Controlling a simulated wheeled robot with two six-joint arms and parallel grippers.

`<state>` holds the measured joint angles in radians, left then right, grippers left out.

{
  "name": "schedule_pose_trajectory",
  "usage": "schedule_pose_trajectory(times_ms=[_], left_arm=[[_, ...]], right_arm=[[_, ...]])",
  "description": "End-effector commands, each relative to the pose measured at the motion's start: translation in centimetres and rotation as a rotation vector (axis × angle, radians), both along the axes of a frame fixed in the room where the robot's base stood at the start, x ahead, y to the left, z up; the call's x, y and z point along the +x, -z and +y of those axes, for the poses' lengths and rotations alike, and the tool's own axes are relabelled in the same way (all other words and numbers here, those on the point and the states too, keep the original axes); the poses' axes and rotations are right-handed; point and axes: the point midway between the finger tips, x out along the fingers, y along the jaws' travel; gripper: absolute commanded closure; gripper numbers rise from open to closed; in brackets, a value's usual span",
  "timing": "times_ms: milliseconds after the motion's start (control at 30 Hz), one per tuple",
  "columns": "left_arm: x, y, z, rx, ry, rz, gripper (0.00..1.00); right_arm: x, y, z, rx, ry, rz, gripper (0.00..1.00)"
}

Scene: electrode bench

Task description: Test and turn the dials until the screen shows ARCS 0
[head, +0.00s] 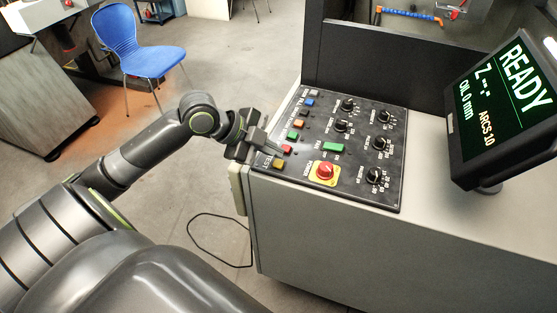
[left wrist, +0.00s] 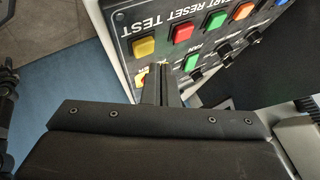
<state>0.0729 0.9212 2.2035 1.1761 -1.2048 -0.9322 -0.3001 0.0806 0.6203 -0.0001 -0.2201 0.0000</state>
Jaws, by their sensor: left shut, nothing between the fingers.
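The black control panel (head: 350,185) lies on the bench top and carries several black dials, among them one (head: 374,175) at its lower right. The screen (head: 503,100) at the right reads READY, Z --, OIL 0 mm and ARCS 10. My left gripper (head: 277,152) is shut and empty at the panel's left edge, by the red button. In the left wrist view its fingers (left wrist: 162,85) are together over the panel, below the yellow TEST button (left wrist: 144,47) and the red RESET button (left wrist: 182,31). Whether the fingertips touch the panel is unclear. My right gripper is out of view.
A red emergency stop (head: 325,171) on a yellow plate stands up near the gripper. A green switch (head: 333,147) is beside it. A dark wall (head: 400,65) rises behind the panel. A blue chair (head: 140,50) stands away on the floor.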

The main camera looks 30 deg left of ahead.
Motion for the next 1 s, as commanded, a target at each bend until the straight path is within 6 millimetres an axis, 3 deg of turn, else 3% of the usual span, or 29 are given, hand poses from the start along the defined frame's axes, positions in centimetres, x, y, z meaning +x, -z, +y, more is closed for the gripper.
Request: schedule_pose_trajectory(times_ms=[1000], left_arm=[[0.0,1.4,0.0,0.0,0.0,0.0,1.0]], right_arm=[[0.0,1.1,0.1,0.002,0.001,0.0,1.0]])
